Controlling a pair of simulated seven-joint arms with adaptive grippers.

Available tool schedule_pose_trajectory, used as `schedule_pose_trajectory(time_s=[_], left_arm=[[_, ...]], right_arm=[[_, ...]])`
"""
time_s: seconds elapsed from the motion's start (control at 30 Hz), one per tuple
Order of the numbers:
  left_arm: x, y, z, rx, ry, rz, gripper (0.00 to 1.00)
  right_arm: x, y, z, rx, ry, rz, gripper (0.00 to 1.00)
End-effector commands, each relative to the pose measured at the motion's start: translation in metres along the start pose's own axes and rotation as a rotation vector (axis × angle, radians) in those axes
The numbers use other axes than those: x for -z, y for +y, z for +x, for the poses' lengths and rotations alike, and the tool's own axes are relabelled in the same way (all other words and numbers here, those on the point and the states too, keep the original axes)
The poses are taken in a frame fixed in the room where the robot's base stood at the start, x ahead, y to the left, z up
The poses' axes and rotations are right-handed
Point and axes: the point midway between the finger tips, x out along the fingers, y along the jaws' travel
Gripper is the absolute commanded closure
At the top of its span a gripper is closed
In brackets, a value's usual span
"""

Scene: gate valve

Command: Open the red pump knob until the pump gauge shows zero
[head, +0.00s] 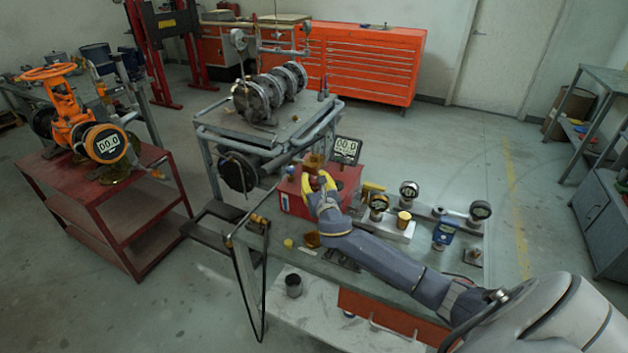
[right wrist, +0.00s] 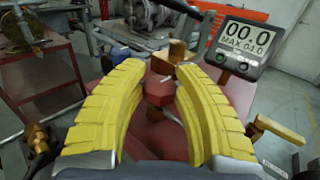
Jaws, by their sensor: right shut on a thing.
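The red pump knob (right wrist: 160,90) shows between the yellow fingers of my right gripper (right wrist: 165,85) in the right wrist view. The fingers are closed in around it, with the tips on its far side. In the head view my right gripper (head: 318,183) is over the red pump box (head: 348,182), and the fingers hide the knob. The pump gauge (head: 346,150) stands behind the box. In the right wrist view the gauge (right wrist: 240,44) reads 00.0, with MAX 01.0 below. My left gripper is not in view.
Brass fittings (right wrist: 178,50) stand just beyond the fingertips, and a yellow-handled lever (right wrist: 275,128) is at right. An orange gate valve (head: 66,110) stands on a red cart at left.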

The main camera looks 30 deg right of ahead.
Motion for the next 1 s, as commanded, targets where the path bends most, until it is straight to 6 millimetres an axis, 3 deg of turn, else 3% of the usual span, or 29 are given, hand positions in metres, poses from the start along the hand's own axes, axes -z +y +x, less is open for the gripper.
schedule_pose_trajectory(time_s=[0.37, 1.0], left_arm=[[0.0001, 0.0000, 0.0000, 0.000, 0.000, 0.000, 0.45], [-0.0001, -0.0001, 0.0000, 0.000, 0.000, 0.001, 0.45]], right_arm=[[0.0004, 0.0009, 0.0001, 0.094, 0.001, 0.003, 1.00], [0.0006, 0.0008, 0.0002, 0.551, 0.003, 0.002, 1.00]])
